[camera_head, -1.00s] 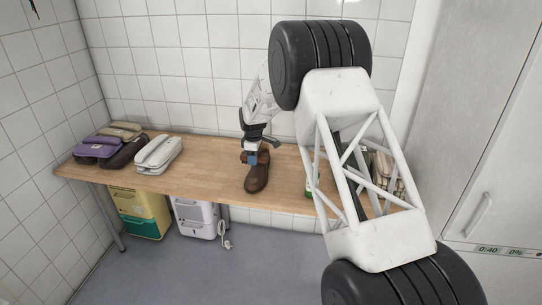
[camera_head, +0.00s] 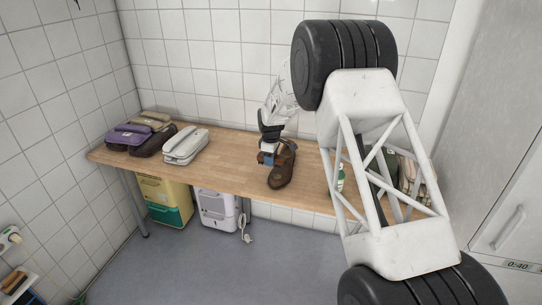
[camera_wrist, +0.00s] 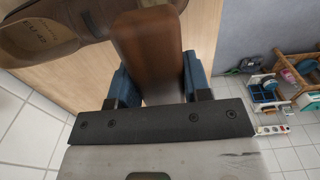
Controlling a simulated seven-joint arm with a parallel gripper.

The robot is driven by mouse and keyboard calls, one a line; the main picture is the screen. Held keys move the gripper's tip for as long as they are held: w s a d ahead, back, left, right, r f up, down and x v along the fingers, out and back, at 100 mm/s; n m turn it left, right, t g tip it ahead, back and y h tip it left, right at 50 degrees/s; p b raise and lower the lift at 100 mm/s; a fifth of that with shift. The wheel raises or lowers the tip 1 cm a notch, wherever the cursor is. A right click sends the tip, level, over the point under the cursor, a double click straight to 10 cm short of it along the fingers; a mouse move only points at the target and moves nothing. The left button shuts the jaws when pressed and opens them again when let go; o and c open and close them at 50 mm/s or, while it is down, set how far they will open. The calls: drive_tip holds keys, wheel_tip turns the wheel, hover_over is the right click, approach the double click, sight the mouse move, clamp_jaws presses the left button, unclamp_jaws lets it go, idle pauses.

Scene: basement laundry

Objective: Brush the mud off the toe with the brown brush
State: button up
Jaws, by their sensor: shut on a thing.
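A brown leather shoe (camera_head: 284,168) stands on the wooden table, its toe pointing toward the front edge. Mud on the toe is too small to make out. My gripper (camera_head: 266,158) is at the shoe's left side, low over the table. In the wrist view, its blue fingers (camera_wrist: 156,82) are shut on the brown brush (camera_wrist: 150,50), whose smooth wooden body lies between them. Its bristles are not visible. The shoe (camera_wrist: 40,38) shows at the upper left there, with its opening and lettered insole. The brush overlaps the shoe's edge in that view; I cannot tell whether they touch.
The table (camera_head: 225,165) is clear left of the shoe up to a white case (camera_head: 185,145). Purple, tan and dark cases (camera_head: 130,137) lie at its left end. A green bottle (camera_head: 340,178) stands to the right, partly behind my arm. Bins (camera_head: 165,203) stand below.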

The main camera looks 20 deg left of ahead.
sight(276, 177)
drive_tip(key=shift+f, duration=2.8)
drive_tip(key=shift+d, duration=0.35)
drive_tip(key=shift+d+f, duration=0.2)
drive_tip(key=shift+d, duration=0.55)
drive_tip(key=shift+d+r, duration=0.1)
drive_tip(key=shift+d, duration=1.9)
drive_tip(key=shift+a, duration=3.05)
drive_tip(key=shift+r, duration=3.95)
